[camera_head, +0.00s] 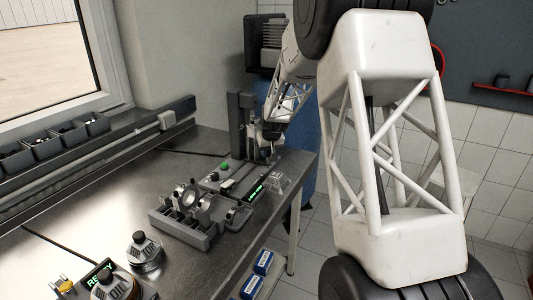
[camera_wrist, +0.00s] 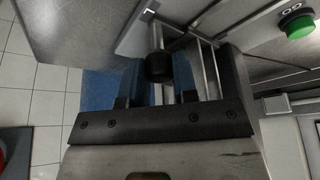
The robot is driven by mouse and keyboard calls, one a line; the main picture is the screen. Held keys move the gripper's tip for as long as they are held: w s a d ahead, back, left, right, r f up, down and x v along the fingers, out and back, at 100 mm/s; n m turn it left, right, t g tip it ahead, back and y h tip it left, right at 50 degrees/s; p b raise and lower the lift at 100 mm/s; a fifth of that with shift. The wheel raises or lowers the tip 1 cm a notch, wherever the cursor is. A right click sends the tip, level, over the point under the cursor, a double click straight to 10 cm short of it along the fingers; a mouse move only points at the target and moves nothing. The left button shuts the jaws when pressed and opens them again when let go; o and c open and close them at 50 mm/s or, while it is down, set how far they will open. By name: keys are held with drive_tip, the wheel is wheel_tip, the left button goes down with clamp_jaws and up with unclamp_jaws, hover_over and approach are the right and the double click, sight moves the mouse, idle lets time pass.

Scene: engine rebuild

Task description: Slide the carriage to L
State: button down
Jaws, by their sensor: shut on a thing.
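The carriage belongs to a bench device (camera_head: 236,176) with a dark upright column near the far right end of the bench. In the wrist view its round black knob (camera_wrist: 159,67) stands on pale parallel rails (camera_wrist: 207,62), between my fingers. My gripper (camera_wrist: 157,92) is shut on the knob; it also shows small at the device, beside the column, in the head view (camera_head: 271,137). A pale plate with a dark mark like an L (camera_wrist: 149,11) lies just beyond the knob. The rest of the carriage is hidden by my gripper.
A green button (camera_wrist: 298,24) sits on the device, also visible in the head view (camera_head: 224,167). A grey fixture with metal rings (camera_head: 187,207) stands nearer. Black-topped canisters (camera_head: 144,252) stand at the front left. The bench's right edge is close to the device.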

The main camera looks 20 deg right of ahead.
drive_tip(key=shift+w+d+r, duration=0.1)
drive_tip(key=shift+d, duration=0.05)
drive_tip(key=c, duration=0.9)
unclamp_jaws()
drive_tip(key=v, duration=0.7)
drive_tip(key=shift+r, duration=0.3)
drive_tip(key=shift+s, duration=0.25)
